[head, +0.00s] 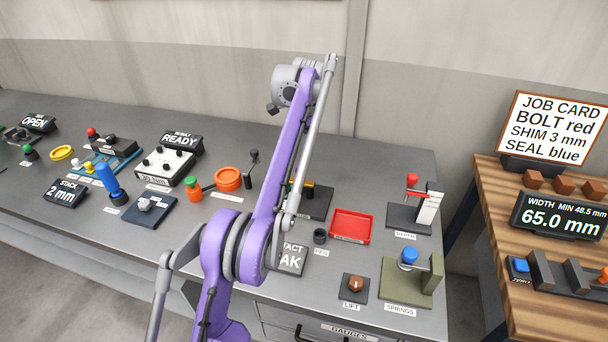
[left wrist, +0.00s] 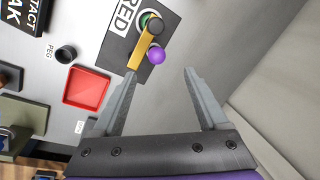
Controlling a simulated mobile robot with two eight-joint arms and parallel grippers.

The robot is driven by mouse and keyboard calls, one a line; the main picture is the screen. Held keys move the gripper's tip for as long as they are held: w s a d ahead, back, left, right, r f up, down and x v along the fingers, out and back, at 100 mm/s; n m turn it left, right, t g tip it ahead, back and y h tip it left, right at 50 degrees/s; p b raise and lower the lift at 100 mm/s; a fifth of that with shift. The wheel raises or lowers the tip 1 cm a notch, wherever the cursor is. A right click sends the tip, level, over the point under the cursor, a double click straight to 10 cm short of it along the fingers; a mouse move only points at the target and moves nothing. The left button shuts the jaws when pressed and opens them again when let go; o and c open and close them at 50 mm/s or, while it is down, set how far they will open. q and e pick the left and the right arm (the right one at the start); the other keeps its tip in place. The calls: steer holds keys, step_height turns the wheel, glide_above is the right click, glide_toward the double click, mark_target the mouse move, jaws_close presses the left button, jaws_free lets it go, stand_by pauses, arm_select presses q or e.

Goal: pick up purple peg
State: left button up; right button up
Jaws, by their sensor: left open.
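The purple peg shows in the left wrist view as a round purple top (left wrist: 156,56), beside a yellow bar (left wrist: 140,50) on a black plate (left wrist: 118,50). My left gripper (left wrist: 161,74) is open and empty. In that view the purple top lies just beyond the gap between the fingertips, nearer the left finger; I cannot tell the height between them. In the head view my purple arm covers part of the black plate (head: 318,206), and I do not see the peg or the fingers there. My right gripper is not in view.
A dark round socket (head: 320,236) labelled PEG stands beside the red tray (head: 350,227). The LIFT pad (head: 353,289), the springs fixture (head: 412,281) and the depth stand (head: 409,214) are to the right. An orange ring (head: 227,179) and a green-topped piece (head: 193,187) stand left.

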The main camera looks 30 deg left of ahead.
arm_select(q)
steer(key=b, duration=0.1)
glide_above(300, 168)
steer(key=f, duration=0.4)
steer(key=shift+s+d+f, duration=0.15)
steer(key=shift+s, duration=0.25)
steer(key=x, duration=0.2)
steer(key=b+x, duration=0.1)
steer(key=x, duration=0.1)
steer(key=shift+d+f, duration=0.15)
steer(key=shift+d, duration=0.2)
steer(key=shift+a+f, duration=0.15)
steer(key=shift+f, duration=0.5)
steer(key=shift+w, duration=0.1)
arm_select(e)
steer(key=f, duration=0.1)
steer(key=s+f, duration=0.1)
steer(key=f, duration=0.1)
arm_select(q)
steer(key=shift+c, duration=0.3)
jaws_close()
